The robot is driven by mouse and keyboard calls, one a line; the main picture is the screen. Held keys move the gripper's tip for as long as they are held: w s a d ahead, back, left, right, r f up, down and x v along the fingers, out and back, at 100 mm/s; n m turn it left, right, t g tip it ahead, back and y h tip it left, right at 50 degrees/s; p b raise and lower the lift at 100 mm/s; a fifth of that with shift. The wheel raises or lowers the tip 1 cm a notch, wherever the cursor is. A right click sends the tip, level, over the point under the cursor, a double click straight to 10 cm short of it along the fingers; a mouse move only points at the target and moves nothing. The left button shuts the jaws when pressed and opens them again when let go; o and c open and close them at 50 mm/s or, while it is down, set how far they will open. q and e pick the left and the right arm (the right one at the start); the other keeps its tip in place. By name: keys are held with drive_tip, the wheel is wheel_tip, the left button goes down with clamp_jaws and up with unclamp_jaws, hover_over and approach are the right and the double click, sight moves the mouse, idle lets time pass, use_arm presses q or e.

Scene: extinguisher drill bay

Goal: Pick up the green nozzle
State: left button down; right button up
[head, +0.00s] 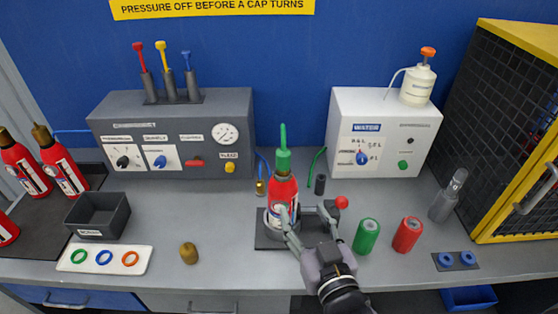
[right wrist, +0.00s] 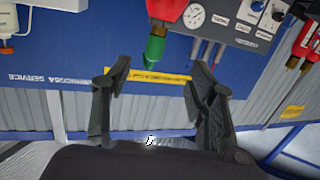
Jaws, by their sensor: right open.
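The green nozzle (head: 283,150) stands upright on top of the red extinguisher (head: 283,188), which sits in a dark holder (head: 268,243) at the middle of the bench. My right gripper (head: 306,214) is in front of the extinguisher and covers part of its lower body in the head view. Its two fingers are spread and empty. In the right wrist view, which looks upside down, the nozzle (right wrist: 155,50) appears between and beyond the open fingertips (right wrist: 161,72), with no contact visible. My left gripper is not in view.
A green cylinder (head: 366,236) and a red cylinder (head: 408,234) stand to the right of my right gripper. A red-knobbed lever (head: 341,202) is close by. A grey control box (head: 170,135) and a white water box (head: 383,130) stand behind.

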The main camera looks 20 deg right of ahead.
sight(286, 157)
drive_tip(key=shift+t, duration=0.5)
drive_tip(key=w+r, duration=0.1)
drive_tip(key=w, duration=0.7)
drive_tip(key=w+r+p, duration=0.1)
drive_tip(key=w, duration=0.2)
drive_tip(key=shift+w+r, duration=0.35)
drive_tip(key=shift+w, duration=0.05)
drive_tip(key=shift+w+d+r+b, duration=0.1)
drive_tip(key=shift+w+d+b, duration=0.1)
drive_tip(key=shift+w, duration=1.3)
drive_tip(key=shift+w+d+b, duration=0.1)
drive_tip(key=shift+w+d, duration=0.1)
drive_tip(key=shift+w, duration=1.25)
drive_tip(key=shift+s, duration=0.1)
drive_tip(key=shift+r, duration=0.1)
drive_tip(key=shift+s, duration=0.1)
drive_tip(key=shift+c, duration=0.8)
clamp_jaws()
